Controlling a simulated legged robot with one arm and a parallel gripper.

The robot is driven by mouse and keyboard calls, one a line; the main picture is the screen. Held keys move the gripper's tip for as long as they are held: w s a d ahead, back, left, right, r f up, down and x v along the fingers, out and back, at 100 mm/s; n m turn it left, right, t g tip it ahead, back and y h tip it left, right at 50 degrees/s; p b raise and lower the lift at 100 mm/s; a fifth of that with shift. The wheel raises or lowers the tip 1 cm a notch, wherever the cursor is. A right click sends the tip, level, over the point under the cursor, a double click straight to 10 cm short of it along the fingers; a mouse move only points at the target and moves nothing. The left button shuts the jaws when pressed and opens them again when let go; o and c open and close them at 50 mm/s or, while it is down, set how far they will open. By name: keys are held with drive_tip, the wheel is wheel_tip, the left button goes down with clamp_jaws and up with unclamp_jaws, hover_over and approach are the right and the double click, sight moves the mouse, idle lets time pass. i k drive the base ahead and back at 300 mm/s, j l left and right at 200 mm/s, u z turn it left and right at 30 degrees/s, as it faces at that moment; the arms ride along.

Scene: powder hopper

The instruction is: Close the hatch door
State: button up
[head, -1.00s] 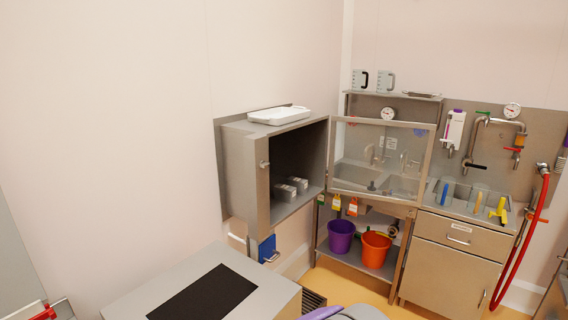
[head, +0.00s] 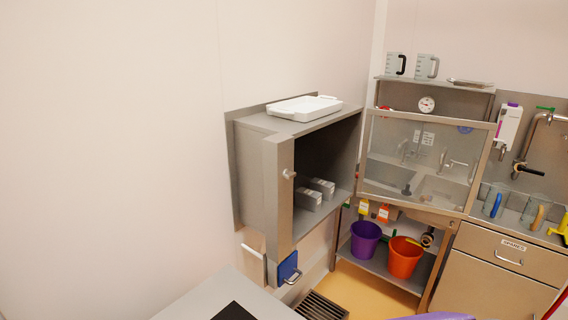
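The hatch is a grey metal box (head: 262,180) on the wall in the middle of the head view. Its door (head: 420,160), a clear pane in a metal frame, stands wide open, swung out to the right on the box's right side. A small knob latch (head: 289,174) sits on the box's left front edge. Two small grey packs (head: 308,199) lie inside on the hatch floor. My gripper is not in view.
A white tray (head: 304,108) lies on top of the hatch. Behind the door are a sink bench, a purple bucket (head: 365,240) and an orange bucket (head: 404,258). A floor grate (head: 322,307) lies below the hatch.

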sight(492, 127)
drive_tip(key=i+l, duration=0.2)
drive_tip(key=l, duration=0.4)
drive_tip(key=i+l, duration=0.25)
drive_tip(key=l, duration=0.4)
drive_tip(key=i+l+z, duration=0.1)
drive_tip(key=l, duration=0.5)
drive_tip(key=i+l, duration=0.35)
drive_tip(key=l, duration=0.25)
drive_tip(key=i+l, duration=0.25)
drive_tip(key=l, duration=0.35)
drive_tip(key=i+l+z, duration=0.1)
drive_tip(key=l, duration=0.5)
drive_tip(key=i+l, duration=0.4)
drive_tip(key=l, duration=0.2)
drive_tip(key=i+l, duration=0.25)
drive_tip(key=l, duration=0.35)
